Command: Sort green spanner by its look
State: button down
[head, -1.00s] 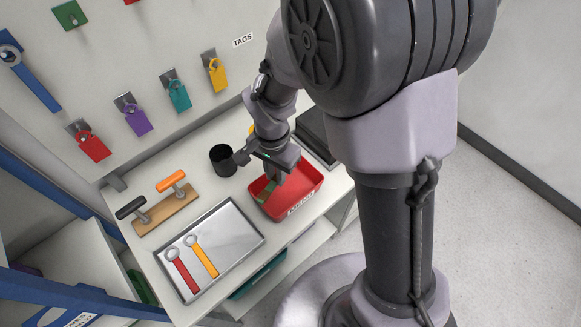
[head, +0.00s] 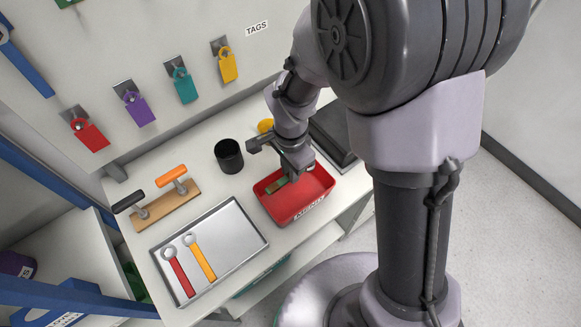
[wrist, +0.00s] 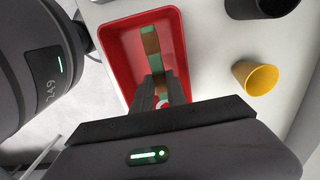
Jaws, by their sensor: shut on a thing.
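The green spanner (wrist: 151,42) has brown, rust-like patches along its handle. It is over or inside the red bin (head: 316,198), and it also shows in the head view (head: 276,185). My gripper (wrist: 160,88) points into the bin and is shut on the spanner's near end. The fingers hide part of that end. In the head view my gripper (head: 296,174) is at the bin's back part. I cannot tell whether the spanner touches the bin floor. The bin has a white label on its front that I cannot read surely.
A metal tray (head: 228,232) left of the bin holds a red spanner (head: 180,272) and an orange spanner (head: 203,259). Behind stand a black cup (head: 229,156), a yellow cup (wrist: 256,79) and a wooden block with two handles (head: 167,205). Coloured tags (head: 187,87) hang on the wall.

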notch_tip(320, 180, down, 8)
jog(key=b, duration=0.6)
jog(key=shift+r, duration=0.15)
jog(key=shift+r, duration=0.1)
jog(key=c, duration=1.3)
grip_release()
jog(key=shift+o, duration=0.5)
jog(key=o, duration=0.4)
jog(key=shift+o, duration=0.2)
